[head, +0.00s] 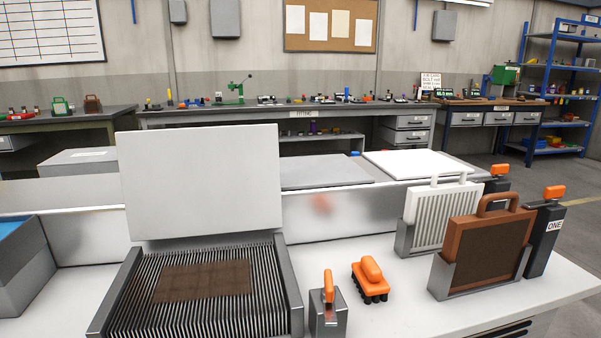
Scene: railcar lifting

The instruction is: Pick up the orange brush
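An orange brush (370,277) with an orange grip on top and several dark stubs below stands on the white counter, right of the open ribbed press. Just left of it, another orange-handled tool (328,284) stands upright in a small grey metal holder (327,315). The two are apart. Neither of my grippers is in view, and nothing is touching the brush.
The open press (294,287) holds a brown flat piece (203,281) on its ribs, with its pale lid (201,181) raised. A brown-framed panel (483,252), a white ribbed panel (441,217) and dark orange-topped holders (546,235) stand at right.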

